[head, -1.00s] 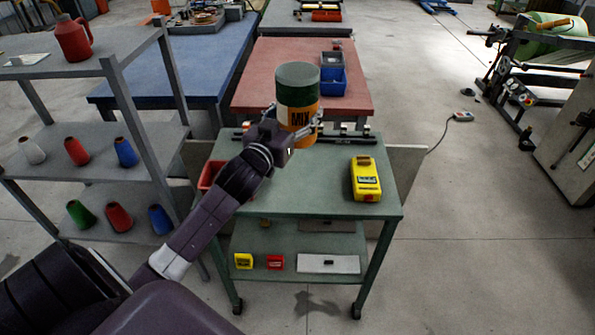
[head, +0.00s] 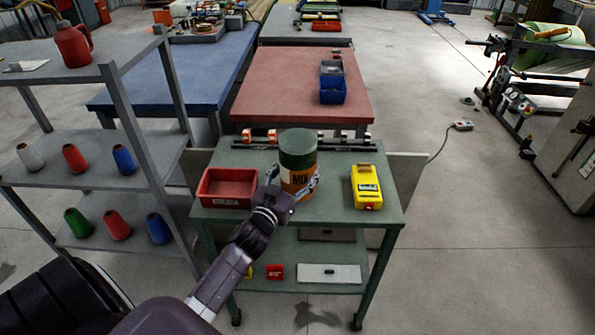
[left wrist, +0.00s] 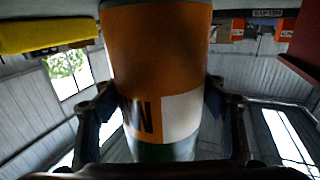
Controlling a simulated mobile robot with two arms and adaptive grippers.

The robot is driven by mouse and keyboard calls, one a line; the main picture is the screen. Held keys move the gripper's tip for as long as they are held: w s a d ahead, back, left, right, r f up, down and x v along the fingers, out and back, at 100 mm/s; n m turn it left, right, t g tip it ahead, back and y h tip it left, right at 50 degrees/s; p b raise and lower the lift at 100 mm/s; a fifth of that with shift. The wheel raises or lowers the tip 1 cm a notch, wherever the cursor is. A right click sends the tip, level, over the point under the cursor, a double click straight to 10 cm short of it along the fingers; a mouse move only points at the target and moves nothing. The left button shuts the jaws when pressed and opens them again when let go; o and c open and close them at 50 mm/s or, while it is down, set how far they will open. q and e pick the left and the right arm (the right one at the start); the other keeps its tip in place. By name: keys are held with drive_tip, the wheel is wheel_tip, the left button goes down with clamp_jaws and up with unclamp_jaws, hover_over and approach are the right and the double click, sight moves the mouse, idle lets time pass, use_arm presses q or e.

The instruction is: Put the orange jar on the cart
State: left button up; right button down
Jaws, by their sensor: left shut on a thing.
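My left gripper (head: 291,188) is shut around the jar's orange part. In the left wrist view, which is upside down, the jar (left wrist: 160,60) fills the middle between the two fingers (left wrist: 160,110). My right gripper is not in view.
The red bin (head: 228,186) is close on the jar's left and the yellow device (head: 366,187) is on its right. A dark rail with small clips (head: 330,146) runs along the cart's back edge. A grey shelf (head: 75,150) with coloured cones stands at the left.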

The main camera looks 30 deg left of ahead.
use_arm(q)
drive_tip(key=o, duration=1.3)
drive_tip(key=shift+f, duration=0.1)
drive_tip(key=s+d+b, duration=0.1)
drive_tip(key=s+d, duration=0.1)
drive_tip(key=s, duration=1)
